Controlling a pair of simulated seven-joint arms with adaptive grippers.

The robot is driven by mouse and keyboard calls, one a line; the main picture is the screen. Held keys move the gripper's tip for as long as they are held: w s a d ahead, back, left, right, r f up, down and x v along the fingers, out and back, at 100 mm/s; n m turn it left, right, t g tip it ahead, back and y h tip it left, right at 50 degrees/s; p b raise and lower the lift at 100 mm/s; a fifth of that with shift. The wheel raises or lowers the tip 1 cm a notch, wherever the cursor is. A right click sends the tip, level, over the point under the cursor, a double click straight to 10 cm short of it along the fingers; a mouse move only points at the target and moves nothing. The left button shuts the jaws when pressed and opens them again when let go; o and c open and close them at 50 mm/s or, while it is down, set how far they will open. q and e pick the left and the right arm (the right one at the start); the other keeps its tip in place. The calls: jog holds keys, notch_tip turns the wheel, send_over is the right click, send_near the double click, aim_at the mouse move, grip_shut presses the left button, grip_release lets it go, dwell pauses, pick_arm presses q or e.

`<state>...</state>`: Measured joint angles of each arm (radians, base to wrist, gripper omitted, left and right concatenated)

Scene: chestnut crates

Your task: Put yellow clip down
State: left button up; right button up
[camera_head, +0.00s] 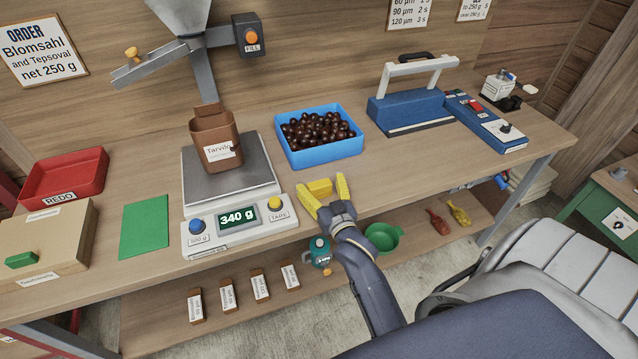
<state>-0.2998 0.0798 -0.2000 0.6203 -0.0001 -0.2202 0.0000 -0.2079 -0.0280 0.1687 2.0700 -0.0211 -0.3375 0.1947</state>
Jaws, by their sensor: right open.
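My left gripper is not in view.
A scale (228,235) reading 340 g holds a brown labelled pouch (212,128). A blue crate (300,160) of chestnuts stands behind my gripper. A blue sealer (410,112), green mat (144,228) and red tray (68,204) are also on the bench. Bench right of the gripper is clear.

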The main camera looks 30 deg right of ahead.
jog(key=s+a, duration=0.2)
jog(key=s, duration=0.8)
jog(key=shift+s, duration=0.35)
jog(key=shift+a, duration=0.1)
